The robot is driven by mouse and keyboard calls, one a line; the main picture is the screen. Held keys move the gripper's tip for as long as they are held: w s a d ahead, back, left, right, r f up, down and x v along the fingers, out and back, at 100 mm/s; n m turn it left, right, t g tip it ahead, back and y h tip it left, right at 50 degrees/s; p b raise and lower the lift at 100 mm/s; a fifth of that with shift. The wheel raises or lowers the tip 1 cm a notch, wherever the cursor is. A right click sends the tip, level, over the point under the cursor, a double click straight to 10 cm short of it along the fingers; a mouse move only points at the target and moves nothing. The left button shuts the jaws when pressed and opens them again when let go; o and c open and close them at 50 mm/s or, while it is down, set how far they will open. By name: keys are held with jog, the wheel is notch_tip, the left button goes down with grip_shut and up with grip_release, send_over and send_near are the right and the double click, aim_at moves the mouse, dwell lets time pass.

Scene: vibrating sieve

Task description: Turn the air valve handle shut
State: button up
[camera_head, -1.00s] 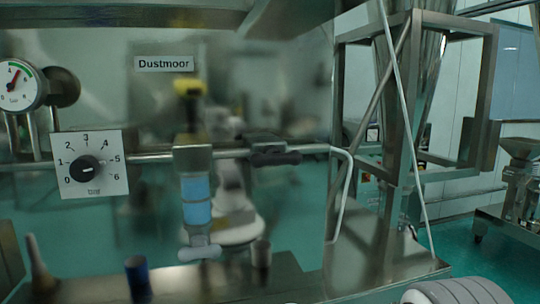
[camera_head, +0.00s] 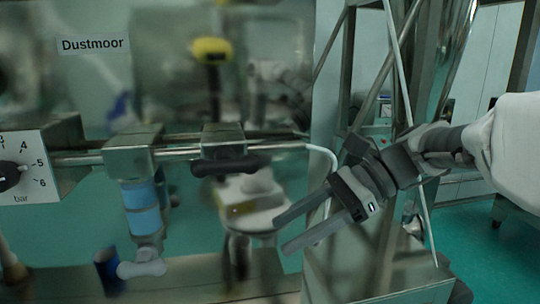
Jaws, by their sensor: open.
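The air valve (camera_head: 222,138) sits on a metal pipe in front of a shiny panel. Its dark handle (camera_head: 232,165) lies roughly level, along the line of the pipe. My gripper (camera_head: 283,233) is open and empty, below and to the right of the handle. Its two grey fingers point left and slightly down, apart from the handle. Nothing of the handle is hidden by my gripper.
A filter with a blue bowl (camera_head: 141,209) hangs left of the valve. A dark blue cup (camera_head: 108,270) stands below. A metal frame (camera_head: 345,90) and pale hose (camera_head: 327,155) are close to my gripper.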

aim_at(211, 167)
jog(key=w+d+r+m+g+y+p, duration=0.1)
jog(key=w+d+r+m+g+y, duration=0.15)
jog(key=w+r+y, duration=0.4)
jog(key=shift+m+t+h, duration=0.25)
jog(key=shift+m+t, duration=0.1)
jog(key=shift+m, duration=0.1)
jog(key=x, duration=0.5)
jog(key=r+x, duration=0.1)
jog(key=x, duration=0.9)
jog(key=shift+a+r, duration=0.35)
jog(key=shift+a, duration=0.05)
grip_shut()
